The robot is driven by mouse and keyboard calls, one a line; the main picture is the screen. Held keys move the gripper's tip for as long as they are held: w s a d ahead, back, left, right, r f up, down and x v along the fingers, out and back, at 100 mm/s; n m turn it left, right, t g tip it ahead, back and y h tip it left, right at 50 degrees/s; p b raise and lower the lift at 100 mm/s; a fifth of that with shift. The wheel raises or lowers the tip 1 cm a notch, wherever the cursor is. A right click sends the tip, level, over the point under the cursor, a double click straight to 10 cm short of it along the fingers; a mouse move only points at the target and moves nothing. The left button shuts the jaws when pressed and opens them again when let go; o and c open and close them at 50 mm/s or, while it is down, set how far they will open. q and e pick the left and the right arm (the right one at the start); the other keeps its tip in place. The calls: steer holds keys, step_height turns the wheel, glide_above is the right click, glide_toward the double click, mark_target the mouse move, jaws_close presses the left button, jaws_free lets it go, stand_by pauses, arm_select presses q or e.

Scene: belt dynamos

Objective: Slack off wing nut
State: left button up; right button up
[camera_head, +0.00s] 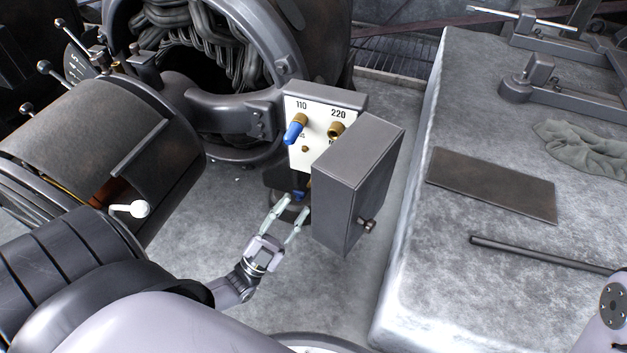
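A white terminal board (299,159) marked 110 and 220 stands in the middle. A brass fitting with a blue cable end (295,131) sits under the 110. A second brass fitting (336,130) sits under the 220, and a small brass piece (305,149) is lower down. I cannot tell which of these is the wing nut. Another blue piece (299,194) shows low behind the fingertips, partly hidden. My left gripper (296,205) is open below the board, its fingers pointing up towards that blue piece; contact is unclear.
A grey box door (357,180) stands open right of the board, close to my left gripper. A round machine housing (279,50) is behind. A stone bench (440,255) at right holds a flat plate (492,184), a bar (535,252) and a cloth (590,150).

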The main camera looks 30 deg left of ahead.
arm_select(q)
steer(key=b+x, duration=0.1)
steer(key=x, duration=0.7)
steer(key=shift+w, duration=0.2)
jaws_close()
